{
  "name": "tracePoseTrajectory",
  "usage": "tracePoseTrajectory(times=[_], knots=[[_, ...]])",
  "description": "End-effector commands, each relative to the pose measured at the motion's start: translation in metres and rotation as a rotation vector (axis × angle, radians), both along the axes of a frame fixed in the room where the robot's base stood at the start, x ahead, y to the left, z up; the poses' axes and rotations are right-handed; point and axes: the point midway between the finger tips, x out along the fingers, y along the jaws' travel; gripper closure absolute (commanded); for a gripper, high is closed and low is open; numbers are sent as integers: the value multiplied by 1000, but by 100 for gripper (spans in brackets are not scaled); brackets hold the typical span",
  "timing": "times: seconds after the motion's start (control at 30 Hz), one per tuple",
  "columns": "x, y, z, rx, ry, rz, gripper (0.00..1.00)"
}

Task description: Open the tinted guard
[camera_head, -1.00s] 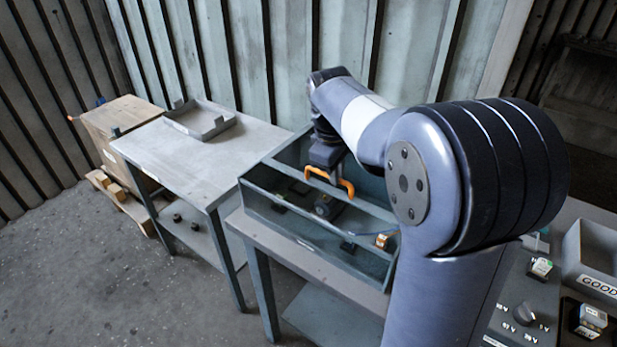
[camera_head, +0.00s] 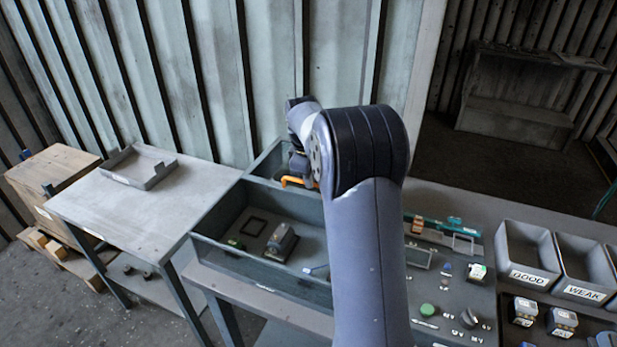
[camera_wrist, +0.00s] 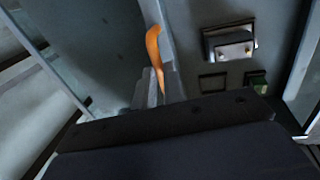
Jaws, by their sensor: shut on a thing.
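The tinted guard (camera_head: 266,163) stands raised at the back of the grey open-topped housing (camera_head: 255,273); my arm hides its right part. Its orange handle (camera_head: 292,182) shows beside my gripper (camera_head: 305,177), which is shut on it. In the wrist view, the orange handle (camera_wrist: 154,62) lies at the fingers of my gripper (camera_wrist: 158,88), and the guard's smooth pane (camera_wrist: 95,45) spreads to the left. Inside the housing, a grey part (camera_head: 281,241) sits on the floor near a dark square outline (camera_head: 254,226) and a small green piece (camera_head: 236,243).
A table with an empty tray (camera_head: 138,167) stands left, with a wooden crate (camera_head: 52,180) beyond it. At right are a control panel (camera_head: 450,300) and bins marked GOOD (camera_head: 527,277) and WEAK (camera_head: 584,293). A corrugated wall rises close behind the housing.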

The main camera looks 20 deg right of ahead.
Motion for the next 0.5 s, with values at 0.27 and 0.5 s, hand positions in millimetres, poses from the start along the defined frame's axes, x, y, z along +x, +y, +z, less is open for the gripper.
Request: tracePoseTrajectory(times=[0.27, 0.5], knots=[[1, 1, 0, 1, -3, 1, 83], [0, 1, 0, 1, -2, 0, 67]])
